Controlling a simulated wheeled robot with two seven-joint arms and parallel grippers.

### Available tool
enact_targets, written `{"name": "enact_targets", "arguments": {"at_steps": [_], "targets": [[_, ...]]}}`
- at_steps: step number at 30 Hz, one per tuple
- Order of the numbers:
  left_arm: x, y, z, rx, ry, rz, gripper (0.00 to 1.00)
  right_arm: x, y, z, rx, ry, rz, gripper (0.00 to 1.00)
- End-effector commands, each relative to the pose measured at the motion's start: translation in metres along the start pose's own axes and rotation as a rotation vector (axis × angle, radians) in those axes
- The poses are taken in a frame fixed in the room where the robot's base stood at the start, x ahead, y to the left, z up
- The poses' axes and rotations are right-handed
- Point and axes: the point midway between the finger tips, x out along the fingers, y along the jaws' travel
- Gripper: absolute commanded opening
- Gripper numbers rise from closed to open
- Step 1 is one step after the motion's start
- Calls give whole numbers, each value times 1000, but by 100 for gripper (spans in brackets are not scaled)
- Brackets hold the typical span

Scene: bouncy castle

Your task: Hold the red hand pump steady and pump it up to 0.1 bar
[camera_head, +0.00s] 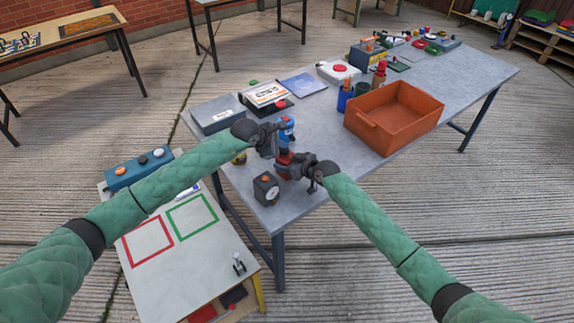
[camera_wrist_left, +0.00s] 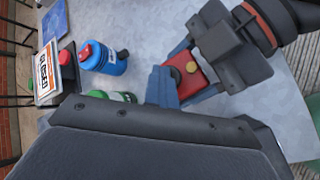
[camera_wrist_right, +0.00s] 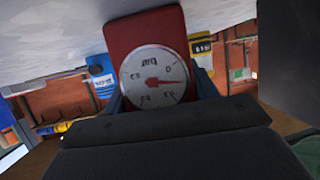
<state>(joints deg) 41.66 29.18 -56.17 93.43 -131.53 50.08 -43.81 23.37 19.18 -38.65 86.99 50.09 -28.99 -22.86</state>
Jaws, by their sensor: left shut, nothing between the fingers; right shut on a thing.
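The red hand pump (camera_head: 284,157) stands near the front left of the grey table. My right gripper (camera_head: 291,168) is shut on its body from the right. In the right wrist view the red pump body (camera_wrist_right: 146,32) is between my fingers, with a round white gauge (camera_wrist_right: 152,78) on it. The gauge's red needle points right; its small figures are hard to read. My left gripper (camera_head: 279,148) is shut and empty, close above the pump. In the left wrist view its blue fingers (camera_wrist_left: 163,86) are beside the pump's red top (camera_wrist_left: 191,75) with a yellow button; contact cannot be told.
A blue bottle (camera_head: 286,128) stands just behind the pump. A dark box with a dial (camera_head: 266,188) stands in front. An orange bin (camera_head: 392,117) lies to the right. A low white table (camera_head: 180,255) stands at the front left.

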Motion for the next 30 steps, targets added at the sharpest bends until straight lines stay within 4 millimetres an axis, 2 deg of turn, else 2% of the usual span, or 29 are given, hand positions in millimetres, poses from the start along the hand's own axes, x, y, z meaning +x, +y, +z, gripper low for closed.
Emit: {"name": "enact_targets", "arguments": {"at_steps": [1, 30], "targets": [[6, -11, -10, -5, 15, -17, 0, 0, 0, -7, -2, 12, 0, 19], [14, -18, -18, -5, 16, -18, 0, 0, -1, -8, -3, 14, -1, 19]]}}
